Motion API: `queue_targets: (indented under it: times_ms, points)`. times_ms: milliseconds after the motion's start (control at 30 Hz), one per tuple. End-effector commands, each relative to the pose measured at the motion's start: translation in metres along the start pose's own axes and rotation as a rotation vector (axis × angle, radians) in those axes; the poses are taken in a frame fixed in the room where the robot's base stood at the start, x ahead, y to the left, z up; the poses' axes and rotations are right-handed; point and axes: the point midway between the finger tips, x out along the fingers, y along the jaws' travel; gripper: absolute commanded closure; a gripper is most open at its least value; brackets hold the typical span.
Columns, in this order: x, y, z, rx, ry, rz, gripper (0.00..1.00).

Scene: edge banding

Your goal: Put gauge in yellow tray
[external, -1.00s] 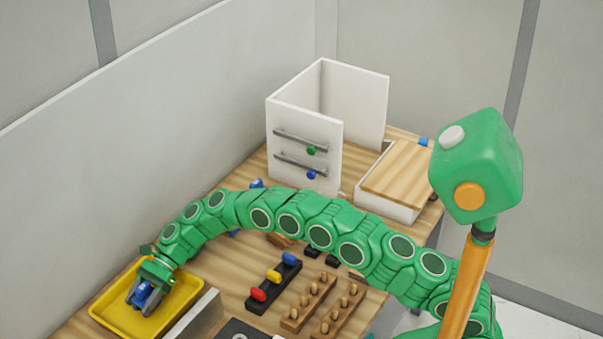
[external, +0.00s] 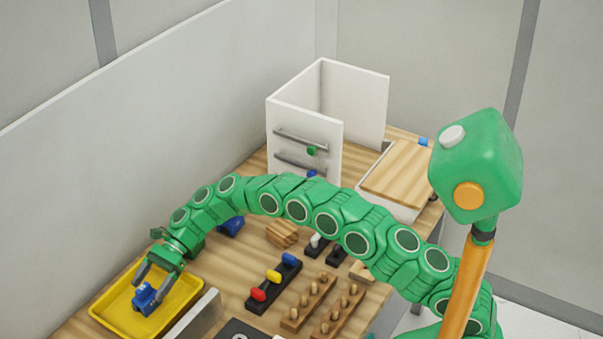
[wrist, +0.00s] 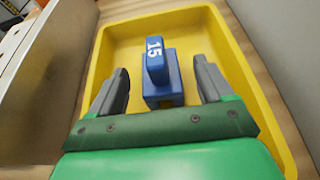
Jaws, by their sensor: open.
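The gauge (external: 146,297) is a small blue block with a raised part; in the wrist view the gauge (wrist: 156,70) bears a white "15". It sits inside the yellow tray (external: 184,308) at the lower left of the external view. The tray's yellow wall also shows around it in the wrist view (wrist: 250,85). My gripper (external: 153,276) is above the tray. In the wrist view its two grey fingers (wrist: 160,88) are open, one on each side of the gauge, with clear gaps between them and it.
A grey-white upright panel (external: 195,316) stands just right of the tray. Farther right are a black holder with red, yellow and blue pieces (external: 273,283) and wooden peg racks (external: 310,303). A white drawer cabinet (external: 305,130) stands at the back. A wall runs along the left.

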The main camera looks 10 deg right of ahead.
Motion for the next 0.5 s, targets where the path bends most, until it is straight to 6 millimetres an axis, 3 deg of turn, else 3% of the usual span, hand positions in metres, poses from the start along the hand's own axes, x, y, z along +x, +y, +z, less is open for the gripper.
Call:
queue_targets:
  times_ms: [200, 500]
  points:
    - [-0.04, 0.0, -0.001, 0.002, -0.001, 0.002, 0.2]
    - [-0.067, 0.0, -0.001, 0.001, 0.001, 0.001, 0.2]
